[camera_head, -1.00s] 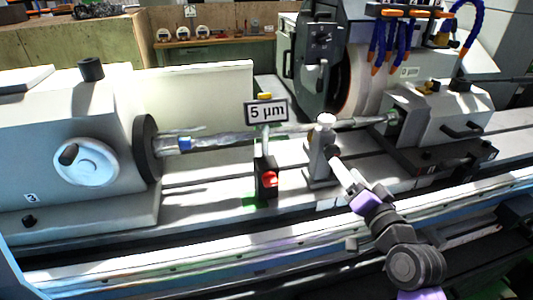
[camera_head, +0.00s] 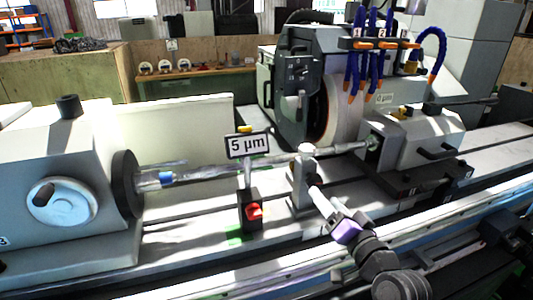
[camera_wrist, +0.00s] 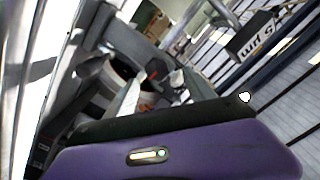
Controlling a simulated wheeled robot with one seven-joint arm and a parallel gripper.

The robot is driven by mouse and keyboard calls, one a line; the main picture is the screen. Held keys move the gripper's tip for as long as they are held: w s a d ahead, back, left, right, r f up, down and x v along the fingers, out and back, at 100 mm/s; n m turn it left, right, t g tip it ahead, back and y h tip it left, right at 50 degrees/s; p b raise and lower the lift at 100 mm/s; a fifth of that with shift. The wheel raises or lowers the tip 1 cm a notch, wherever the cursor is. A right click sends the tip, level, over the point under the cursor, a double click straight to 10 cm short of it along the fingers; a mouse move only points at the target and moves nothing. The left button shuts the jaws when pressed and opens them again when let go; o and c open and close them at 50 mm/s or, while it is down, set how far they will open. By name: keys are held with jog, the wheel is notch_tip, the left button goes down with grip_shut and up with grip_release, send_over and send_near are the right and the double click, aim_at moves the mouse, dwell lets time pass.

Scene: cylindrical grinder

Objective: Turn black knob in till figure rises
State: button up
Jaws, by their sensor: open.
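A sign reading "5 µm" (camera_head: 247,145) stands above a small dark stand with a red knob (camera_head: 254,211). It also shows tilted in the wrist view (camera_wrist: 258,38). To its right is a grey steady rest (camera_head: 301,185) with a pale top, beside the long workpiece. A black knob with a red mark (camera_wrist: 157,70) shows in the wrist view, just ahead of my fingers. My gripper (camera_head: 318,194) is at the right front of the steady rest. In the wrist view its two pale fingers are apart (camera_wrist: 162,92), facing the knob. Contact cannot be told.
The workpiece (camera_head: 220,168) runs from the headstock (camera_head: 125,184) to the tailstock (camera_head: 415,140). The grinding wheel (camera_head: 343,105) and blue hoses (camera_head: 372,50) stand behind. A white handwheel (camera_head: 62,202) is at left. The machine bed's front rail (camera_head: 200,280) lies below my arm.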

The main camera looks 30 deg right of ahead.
aim_at(316, 183)
jog(key=w+n, duration=0.2)
jog(key=n, duration=0.1)
jog(key=w+d+n+p, duration=0.1)
jog(key=w+n, duration=0.1)
jog(key=n, duration=0.1)
jog(key=w+d+n+p, duration=0.1)
jog(key=w+n, duration=0.1)
jog(key=shift+w+d+r+n, duration=0.15)
jog(key=shift+d+r+n, duration=0.1)
jog(key=shift+n, duration=0.15)
jog(key=shift+x, duration=0.8)
jog(key=shift+f, duration=0.15)
jog(key=shift+c, duration=0.4)
grip_shut()
jog(key=c, duration=1.3)
grip_release()
